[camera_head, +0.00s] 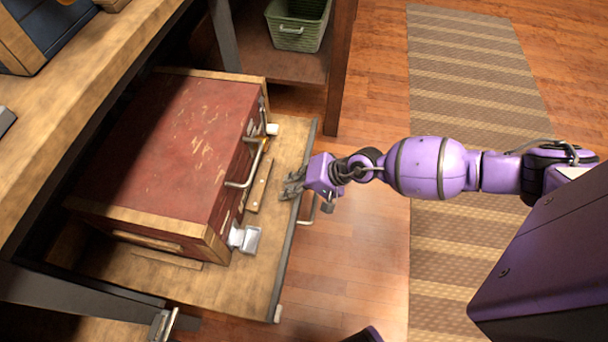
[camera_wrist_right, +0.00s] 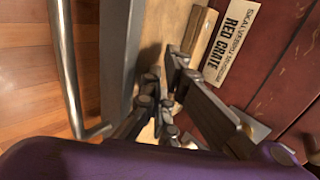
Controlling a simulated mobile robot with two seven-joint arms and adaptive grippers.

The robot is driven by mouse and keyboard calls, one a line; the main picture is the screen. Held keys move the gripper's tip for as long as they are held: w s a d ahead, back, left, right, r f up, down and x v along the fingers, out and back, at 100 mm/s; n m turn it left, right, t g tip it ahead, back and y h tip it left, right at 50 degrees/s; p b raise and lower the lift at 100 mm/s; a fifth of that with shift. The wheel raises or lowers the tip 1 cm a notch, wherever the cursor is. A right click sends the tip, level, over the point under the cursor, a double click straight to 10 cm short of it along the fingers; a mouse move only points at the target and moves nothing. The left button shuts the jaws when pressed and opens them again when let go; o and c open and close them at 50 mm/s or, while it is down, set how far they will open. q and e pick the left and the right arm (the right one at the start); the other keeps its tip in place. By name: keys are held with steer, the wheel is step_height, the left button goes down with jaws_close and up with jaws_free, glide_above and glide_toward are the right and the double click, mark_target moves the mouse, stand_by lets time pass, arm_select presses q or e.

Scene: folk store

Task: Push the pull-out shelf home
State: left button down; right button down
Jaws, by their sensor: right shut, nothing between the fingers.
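The pull-out shelf (camera_head: 278,245) is a wooden board with a dark metal front edge and a bar handle (camera_head: 308,211). It sticks out from under the counter and carries a large red crate (camera_head: 170,140) with wooden trim. My right gripper (camera_head: 291,185) is shut and empty at the shelf's front edge, its fingertips over the board, between the edge and the crate. In the right wrist view the gripper (camera_wrist_right: 163,100) shows beside the shelf's grey edge (camera_wrist_right: 118,70), with the handle (camera_wrist_right: 68,70) to its left. Whether the fingers touch anything is unclear. My left gripper is out of view.
The wooden counter (camera_head: 90,100) overhangs the back of the shelf at left. A green basket (camera_head: 296,25) sits on a lower shelf behind a wooden post (camera_head: 341,70). A striped rug (camera_head: 470,60) lies at right. The floor before the shelf is clear.

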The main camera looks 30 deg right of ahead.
mark_target(265, 186)
steer(key=shift+w+a+r, duration=0.15)
steer(key=shift+w+a, duration=0.7)
steer(key=shift+a, duration=0.25)
steer(key=shift+w+a, duration=0.3)
steer(key=shift+a, duration=0.1)
steer(key=shift+a, duration=0.1)
steer(key=shift+w+a, duration=0.4)
steer(key=shift+a, duration=0.05)
steer(key=w+a, duration=0.4)
steer(key=a, duration=0.1)
steer(key=w+a, duration=0.1)
steer(key=a, duration=0.1)
steer(key=shift+w+a+r, duration=0.1)
steer(key=shift+w+a, duration=0.2)
steer(key=shift+w, duration=0.1)
steer(key=w+a+b, duration=0.1)
steer(key=w+a, duration=0.1)
steer(key=a, duration=0.1)
steer(key=w+a+b, duration=0.1)
steer(key=w+a, duration=0.2)
steer(key=w+a+b, duration=0.1)
steer(key=w+a, duration=0.1)
steer(key=a, duration=0.1)
steer(key=shift+w+a, duration=0.15)
steer(key=shift+a, duration=0.05)
steer(key=shift+w+a+b, duration=0.35)
steer(key=shift+w+a, duration=0.15)
steer(key=shift+a, duration=0.05)
steer(key=shift+d, duration=0.15)
